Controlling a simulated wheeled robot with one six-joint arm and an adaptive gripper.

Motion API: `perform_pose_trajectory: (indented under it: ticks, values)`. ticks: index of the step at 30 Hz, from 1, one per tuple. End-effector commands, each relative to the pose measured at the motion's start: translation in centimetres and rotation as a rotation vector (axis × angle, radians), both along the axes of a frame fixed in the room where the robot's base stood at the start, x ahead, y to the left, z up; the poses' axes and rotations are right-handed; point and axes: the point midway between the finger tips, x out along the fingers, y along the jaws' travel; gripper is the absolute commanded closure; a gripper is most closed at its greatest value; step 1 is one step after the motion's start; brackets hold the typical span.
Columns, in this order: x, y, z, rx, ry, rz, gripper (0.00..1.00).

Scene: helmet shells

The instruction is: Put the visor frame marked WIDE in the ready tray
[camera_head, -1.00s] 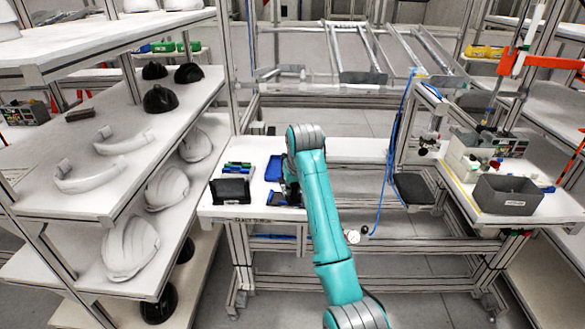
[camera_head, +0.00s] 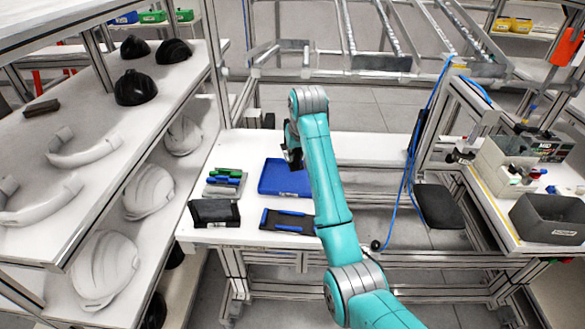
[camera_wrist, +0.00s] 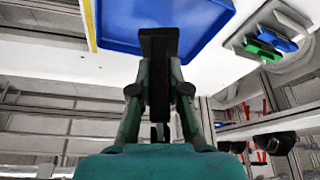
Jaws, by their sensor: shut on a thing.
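In the wrist view my gripper (camera_wrist: 159,88) is closed on a narrow dark piece (camera_wrist: 158,45), seen nearly edge-on. Its marking cannot be read, so I cannot tell whether it says WIDE. The blue tray also shows in the wrist view (camera_wrist: 190,18), beyond the dark piece; no contact can be made out. No label reading ready is legible on any tray.
A black holder with blue ends (camera_head: 287,221) and a dark box (camera_head: 214,212) lie at the bench front. Green and blue pieces (camera_head: 226,179) sit left of the tray. Helmet shelves (camera_head: 130,190) stand left. A grey bin (camera_head: 549,217) stands right.

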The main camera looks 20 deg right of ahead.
Motion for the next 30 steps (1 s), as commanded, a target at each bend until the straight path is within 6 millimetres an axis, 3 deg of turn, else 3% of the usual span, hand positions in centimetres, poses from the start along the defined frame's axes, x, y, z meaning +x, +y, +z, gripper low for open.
perform_pose_trajectory:
  ticks: [5, 25, 30]
  values:
    - [0.0, 0.0, -1.0, 0.000, 0.002, 0.000, 1.00]
    - [0.0, 0.0, -9.5, 0.000, 0.002, 0.000, 1.00]
    - [0.0, 0.0, -10.0, 0.000, -0.002, 0.000, 1.00]
